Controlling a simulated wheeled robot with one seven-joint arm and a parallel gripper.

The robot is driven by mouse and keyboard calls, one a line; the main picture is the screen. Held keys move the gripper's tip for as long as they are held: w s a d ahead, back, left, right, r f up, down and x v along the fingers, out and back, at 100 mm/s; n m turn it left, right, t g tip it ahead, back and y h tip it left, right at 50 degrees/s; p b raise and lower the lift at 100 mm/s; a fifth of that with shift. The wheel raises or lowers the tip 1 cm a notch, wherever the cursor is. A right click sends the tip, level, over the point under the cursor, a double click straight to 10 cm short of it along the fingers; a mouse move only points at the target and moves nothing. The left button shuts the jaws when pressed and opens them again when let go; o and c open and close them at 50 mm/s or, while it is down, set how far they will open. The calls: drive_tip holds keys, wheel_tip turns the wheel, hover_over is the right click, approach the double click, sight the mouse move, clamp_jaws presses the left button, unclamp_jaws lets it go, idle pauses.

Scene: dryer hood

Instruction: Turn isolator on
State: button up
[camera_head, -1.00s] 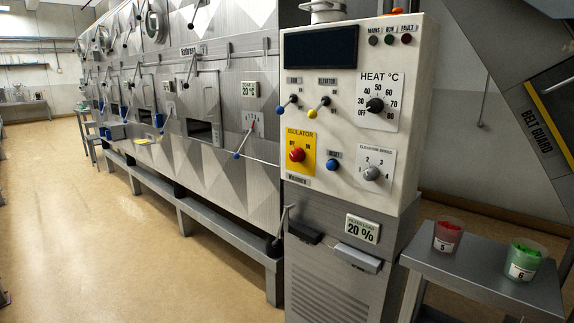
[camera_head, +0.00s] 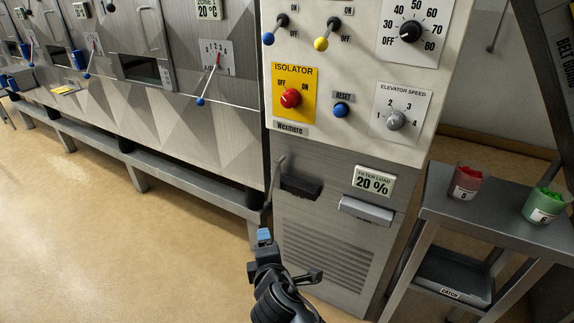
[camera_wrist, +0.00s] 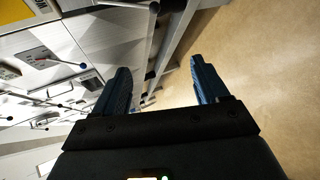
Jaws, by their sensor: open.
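The isolator is a red rotary knob (camera_head: 290,98) on a yellow plate (camera_head: 309,103) marked OFF at left and ON at right. It sits on the white control panel (camera_head: 345,160) in the head view. Which mark the knob points to is too small to tell. My gripper (camera_head: 264,236) is below and left of the knob, in front of the cabinet's lower part and well apart from the panel. In the wrist view my gripper (camera_wrist: 160,82) is open, with nothing between its two blue-padded fingers.
Beside the isolator are a blue reset button (camera_head: 341,110) and a grey elevator speed knob (camera_head: 396,120). A metal stand (camera_head: 470,215) with two cups is at right. Floor at left is clear.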

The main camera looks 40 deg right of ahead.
drive_tip(key=w+d+r+n+g+h, duration=0.1)
drive_tip(key=w+d+r+h, duration=0.4)
drive_tip(key=w+d+r, duration=0.4)
drive_tip(key=g+h, duration=0.3)
drive_tip(key=h, duration=0.2)
approach(288, 101)
drive_tip(key=d, duration=0.2)
drive_tip(key=x, duration=0.3)
drive_tip(key=p+x, duration=0.1)
drive_tip(key=x, duration=0.3)
drive_tip(key=shift+w, duration=0.45)
drive_tip(key=c, duration=1.1)
